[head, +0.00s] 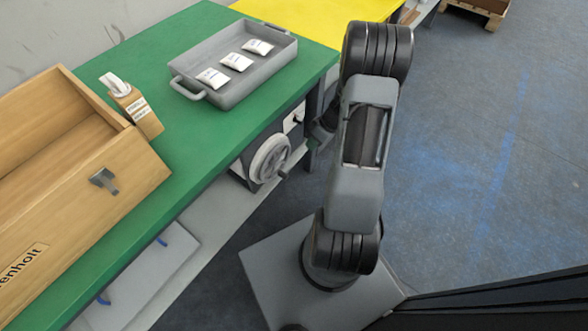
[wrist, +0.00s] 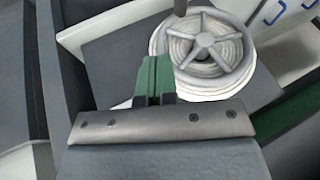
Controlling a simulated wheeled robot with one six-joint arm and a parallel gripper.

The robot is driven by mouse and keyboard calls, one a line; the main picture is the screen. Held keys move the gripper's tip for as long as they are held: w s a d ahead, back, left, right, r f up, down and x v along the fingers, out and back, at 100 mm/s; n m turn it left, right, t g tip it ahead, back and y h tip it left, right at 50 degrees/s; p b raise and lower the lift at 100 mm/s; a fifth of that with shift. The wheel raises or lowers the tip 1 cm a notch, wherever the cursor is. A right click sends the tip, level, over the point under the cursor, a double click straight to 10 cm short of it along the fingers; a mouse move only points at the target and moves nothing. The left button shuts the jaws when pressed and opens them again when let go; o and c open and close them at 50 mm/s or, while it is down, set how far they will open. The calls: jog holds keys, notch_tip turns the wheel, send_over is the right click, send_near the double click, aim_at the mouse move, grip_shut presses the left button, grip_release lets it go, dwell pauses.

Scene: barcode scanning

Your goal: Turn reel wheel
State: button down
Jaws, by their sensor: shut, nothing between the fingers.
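The reel wheel (head: 269,158) is a grey spoked disc with a crank handle, mounted under the green table. It also shows in the wrist view (wrist: 205,48) at the top right, with pale coiled line behind its spokes. My gripper (wrist: 153,82) has green fingers that are shut together and empty. In the wrist view the fingers point toward the lower left of the wheel, and I cannot tell whether they touch it. The dark crank handle (wrist: 181,7) stands at the wheel's top left, cut by the frame edge. In the head view my arm hides most of the gripper.
A grey tray (head: 194,94) with white packets stands on the green table (head: 160,60). A wooden box (head: 120,160) and a small tissue holder (head: 140,113) are at left. A white shelf (head: 215,195) lies below. Blue floor (head: 500,150) is free at right.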

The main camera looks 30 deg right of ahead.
aim_at(277, 164)
jog(key=s+a+b+x, duration=0.1)
jog(key=b+x, duration=0.4)
jog(key=x, duration=0.8)
jog(key=shift+s+a, duration=0.3)
jog(key=shift+s, duration=0.05)
